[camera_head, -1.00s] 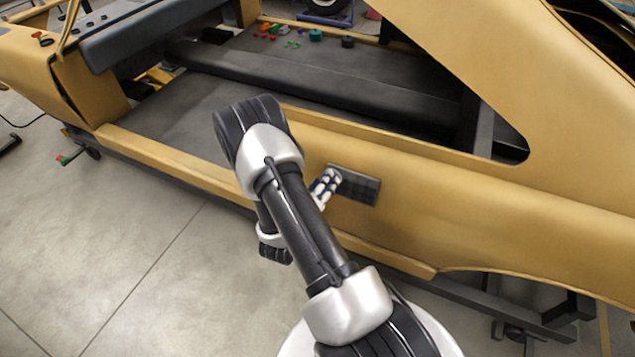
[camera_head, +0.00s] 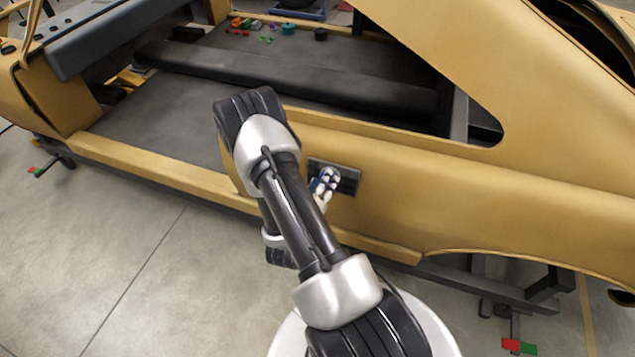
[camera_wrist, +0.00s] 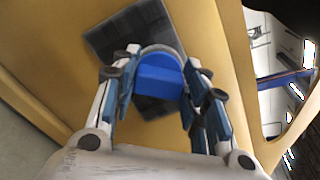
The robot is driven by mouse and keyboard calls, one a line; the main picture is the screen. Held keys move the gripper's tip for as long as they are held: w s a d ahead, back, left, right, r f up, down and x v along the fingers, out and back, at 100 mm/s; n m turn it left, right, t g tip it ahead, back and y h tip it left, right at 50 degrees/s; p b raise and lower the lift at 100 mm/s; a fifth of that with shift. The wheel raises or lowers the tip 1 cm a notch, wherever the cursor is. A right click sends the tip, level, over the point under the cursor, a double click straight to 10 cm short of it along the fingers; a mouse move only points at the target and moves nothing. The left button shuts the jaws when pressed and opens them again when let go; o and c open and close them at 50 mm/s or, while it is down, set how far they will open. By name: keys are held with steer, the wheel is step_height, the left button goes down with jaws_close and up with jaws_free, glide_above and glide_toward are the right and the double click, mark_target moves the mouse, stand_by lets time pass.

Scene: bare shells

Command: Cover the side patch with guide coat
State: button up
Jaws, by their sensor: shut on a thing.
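The side patch (camera_head: 348,181) is a dark grey rectangle on the yellow car shell's side panel. It also shows in the wrist view (camera_wrist: 112,40), with faint grid-like squares of varying grey. My gripper (camera_head: 328,178) is in front of the middle of the patch and hides part of it. In the wrist view, my gripper (camera_wrist: 157,85) is shut on a blue applicator (camera_wrist: 158,75) with a grey rounded rim. The applicator lies over the patch in that view; I cannot tell whether it touches the surface.
The yellow car shell (camera_head: 430,205) fills the right and back, with an open cabin and dark sill bar. Small coloured parts (camera_head: 250,26) lie on the cabin floor. A dark stand (camera_head: 500,290) supports the shell. Concrete floor (camera_head: 100,250) is clear at the left front.

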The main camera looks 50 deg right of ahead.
steer(key=shift+s+d, duration=0.55)
steer(key=shift+s, duration=0.8)
steer(key=shift+s+d, duration=0.5)
steer(key=shift+s, duration=0.85)
steer(key=shift+s+d, duration=0.55)
steer(key=shift+s, duration=0.8)
steer(key=shift+w+a+r, duration=0.1)
steer(key=shift+w+a, duration=0.3)
steer(key=shift+w, duration=0.75)
steer(key=shift+w+a+f, duration=0.1)
steer(key=shift+w+a, duration=0.35)
steer(key=shift+w, duration=0.7)
steer(key=shift+w+a+r, duration=0.1)
steer(key=shift+w+a, duration=0.3)
steer(key=shift+w, duration=0.75)
steer(key=w+a+b, duration=0.1)
steer(key=w+a, duration=0.2)
steer(key=w, duration=0.5)
steer(key=shift+w+a+b, duration=0.3)
steer(key=shift+w+b, duration=0.05)
steer(key=shift+w, duration=0.05)
steer(key=shift+a, duration=0.1)
steer(key=shift+p+v, duration=0.55)
steer(key=shift+v, duration=2.35)
steer(key=shift+s, duration=0.1)
steer(key=shift+v, duration=1.45)
